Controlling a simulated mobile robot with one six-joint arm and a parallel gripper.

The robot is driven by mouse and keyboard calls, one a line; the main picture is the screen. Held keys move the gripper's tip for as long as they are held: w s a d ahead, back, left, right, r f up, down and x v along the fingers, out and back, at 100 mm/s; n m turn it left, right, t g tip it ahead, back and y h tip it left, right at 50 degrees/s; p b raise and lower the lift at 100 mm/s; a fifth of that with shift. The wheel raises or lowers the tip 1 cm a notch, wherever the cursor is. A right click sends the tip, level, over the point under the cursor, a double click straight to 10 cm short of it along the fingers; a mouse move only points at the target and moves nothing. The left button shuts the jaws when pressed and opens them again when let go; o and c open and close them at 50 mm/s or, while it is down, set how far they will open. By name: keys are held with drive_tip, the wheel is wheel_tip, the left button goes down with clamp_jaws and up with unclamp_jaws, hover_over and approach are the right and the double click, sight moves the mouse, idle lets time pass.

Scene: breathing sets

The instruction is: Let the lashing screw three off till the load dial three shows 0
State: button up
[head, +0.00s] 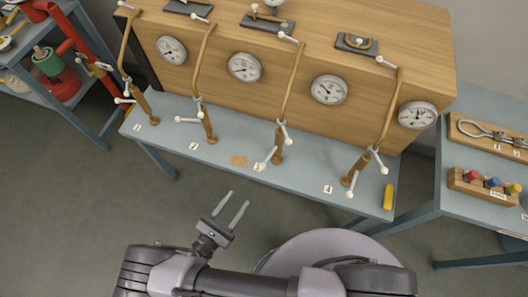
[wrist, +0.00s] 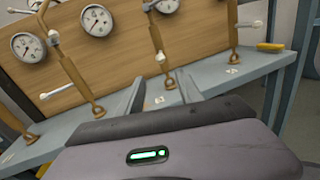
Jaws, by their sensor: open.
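Lashing screw three (head: 279,148) is the third brown upright from the left, with white-tipped cross handles low on it, near a small label on the bench. It also shows in the wrist view (wrist: 168,82), just beyond my fingers. Load dial three (head: 329,89) is the round white gauge on the wooden case, right of that screw's rod. Its needle is not at a legible reading. In the wrist view only a cut-off part of it shows at the top edge. My gripper (head: 232,213) is open and empty, in front of the bench and apart from the screw.
Similar screws stand on the blue-grey bench (head: 230,158), two to the left and one to the right (head: 352,170). A yellow block (head: 389,197) lies at its right end. Side tables flank it. The floor before the bench is clear.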

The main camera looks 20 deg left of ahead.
sight(261, 168)
drive_tip(key=b+x, duration=0.1)
drive_tip(key=x, duration=1.6)
drive_tip(key=shift+w+d, duration=0.1)
clamp_jaws()
idle(0.5)
